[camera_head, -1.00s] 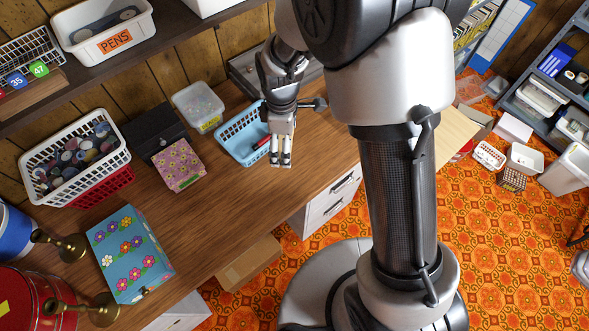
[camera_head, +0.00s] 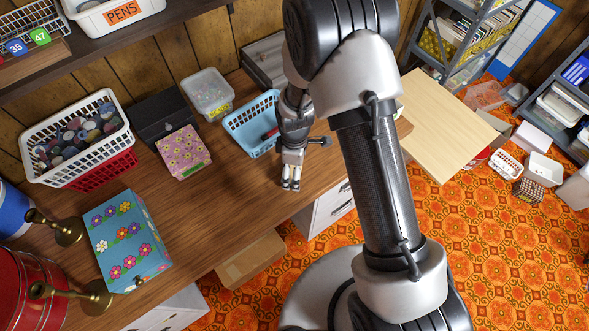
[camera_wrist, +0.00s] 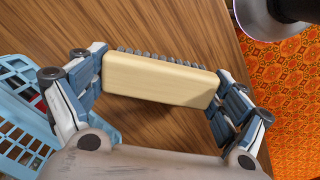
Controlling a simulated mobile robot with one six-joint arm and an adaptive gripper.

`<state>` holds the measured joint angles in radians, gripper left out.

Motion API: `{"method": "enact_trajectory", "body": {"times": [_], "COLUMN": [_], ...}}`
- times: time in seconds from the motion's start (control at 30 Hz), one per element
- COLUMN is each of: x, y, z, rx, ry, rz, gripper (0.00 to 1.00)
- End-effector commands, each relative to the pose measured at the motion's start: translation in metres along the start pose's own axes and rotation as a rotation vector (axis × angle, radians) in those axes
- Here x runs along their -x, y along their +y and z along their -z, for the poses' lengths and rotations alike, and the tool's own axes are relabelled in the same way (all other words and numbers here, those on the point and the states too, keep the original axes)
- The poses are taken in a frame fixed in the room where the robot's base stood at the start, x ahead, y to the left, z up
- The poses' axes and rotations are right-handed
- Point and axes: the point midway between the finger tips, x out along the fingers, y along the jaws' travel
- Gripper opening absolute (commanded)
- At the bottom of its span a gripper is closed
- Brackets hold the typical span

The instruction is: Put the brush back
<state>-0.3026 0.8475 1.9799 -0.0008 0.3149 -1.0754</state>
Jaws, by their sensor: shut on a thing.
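The brush (camera_wrist: 160,80) has a pale wooden back and a row of dark bristles. In the wrist view it lies crosswise between the two fingers of my gripper (camera_wrist: 163,92), which is shut on it, over the brown table. In the head view my gripper (camera_head: 291,184) points down at the table, to the right of and in front of the blue basket. The brush cannot be made out there.
The light blue basket (camera_head: 233,131) stands behind and left of my gripper with a red item (camera_head: 270,134) in it. A flowered pink box (camera_head: 183,152) and a clear tub (camera_head: 208,93) stand further left. The wooden table (camera_head: 215,215) is bare in front.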

Motion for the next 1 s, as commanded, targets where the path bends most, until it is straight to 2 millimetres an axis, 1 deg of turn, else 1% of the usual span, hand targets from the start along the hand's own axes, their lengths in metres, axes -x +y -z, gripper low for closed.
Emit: {"method": "enact_trajectory", "body": {"times": [0.03, 0.27, 0.4, 0.43, 0.57, 0.9, 1.0], "x": [-0.0062, -0.005, -0.0094, -0.0096, -0.0084, -0.0082, -0.0046], "y": [0.0001, 0.0004, 0.0003, 0.0003, 0.0003, 0.0002, 0.0003], "z": [0.0001, 0.0002, 0.0002, 0.0001, 0.0001, 0.0001, 0.0001], "rx": [0.0, 0.0, 0.0, 0.0, 0.0, 0.0, 0.0], "ry": [0.0, 0.001, 0.001, 0.0, 0.0, 0.0, 0.001], "rz": [0.0, -0.001, -0.001, -0.001, -0.001, -0.001, -0.001], "gripper": [0.69, 0.69, 0.69, 0.92, 1.0, 1.0, 1.0]}}
